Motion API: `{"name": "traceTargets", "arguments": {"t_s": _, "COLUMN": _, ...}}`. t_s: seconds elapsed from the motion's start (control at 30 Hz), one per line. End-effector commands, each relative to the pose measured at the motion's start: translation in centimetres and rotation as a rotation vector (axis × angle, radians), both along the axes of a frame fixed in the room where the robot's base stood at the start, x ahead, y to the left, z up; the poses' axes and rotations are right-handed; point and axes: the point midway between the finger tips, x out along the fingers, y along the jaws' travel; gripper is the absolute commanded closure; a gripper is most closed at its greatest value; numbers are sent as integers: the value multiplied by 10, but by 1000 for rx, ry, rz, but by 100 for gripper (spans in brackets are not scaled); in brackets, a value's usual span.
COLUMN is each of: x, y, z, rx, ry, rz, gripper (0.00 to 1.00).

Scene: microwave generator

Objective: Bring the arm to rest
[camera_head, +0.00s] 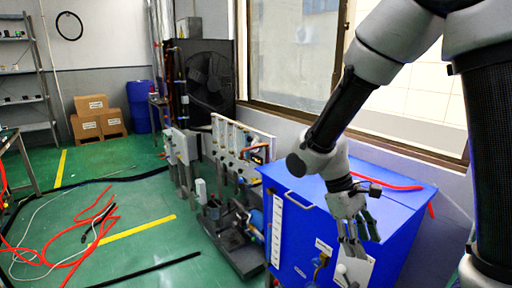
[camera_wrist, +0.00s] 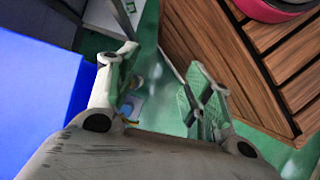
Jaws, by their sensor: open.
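My gripper (camera_head: 357,225) hangs at the end of my arm on the right of the head view, in front of the blue cabinet (camera_head: 309,236). In the wrist view my gripper (camera_wrist: 167,80) has its two fingers spread apart with nothing between them. It is open and empty. My arm reaches down from the upper right, past the window. The blue cabinet also shows at the left of the wrist view (camera_wrist: 35,85). Whether the fingers touch the cabinet is hard to tell.
A red hose (camera_head: 385,186) lies on the cabinet top. Equipment with pipes (camera_head: 228,150) stands left of it. Red and white cables (camera_head: 85,245) lie on the green floor. Cardboard boxes (camera_head: 88,126) and a blue barrel (camera_head: 139,108) stand at the back. A wooden slatted surface (camera_wrist: 235,60) shows in the wrist view.

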Motion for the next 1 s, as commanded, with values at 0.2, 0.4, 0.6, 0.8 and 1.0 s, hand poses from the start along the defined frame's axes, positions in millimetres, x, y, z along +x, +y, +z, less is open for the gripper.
{"name": "traceTargets", "arguments": {"t_s": 0.2, "x": -23, "y": -33, "z": 64, "rx": 221, "ry": -239, "rz": -247, "gripper": 49}}
{"name": "traceTargets", "arguments": {"t_s": 0.4, "x": -49, "y": -66, "z": 113, "rx": 359, "ry": -485, "rz": -439, "gripper": 49}}
{"name": "traceTargets", "arguments": {"t_s": 0.6, "x": -69, "y": -97, "z": 155, "rx": 410, "ry": -710, "rz": -547, "gripper": 49}}
{"name": "traceTargets", "arguments": {"t_s": 0.8, "x": -78, "y": -113, "z": 170, "rx": 407, "ry": -798, "rz": -609, "gripper": 49}}
{"name": "traceTargets", "arguments": {"t_s": 1.0, "x": -78, "y": -114, "z": 170, "rx": 404, "ry": -796, "rz": -612, "gripper": 49}}
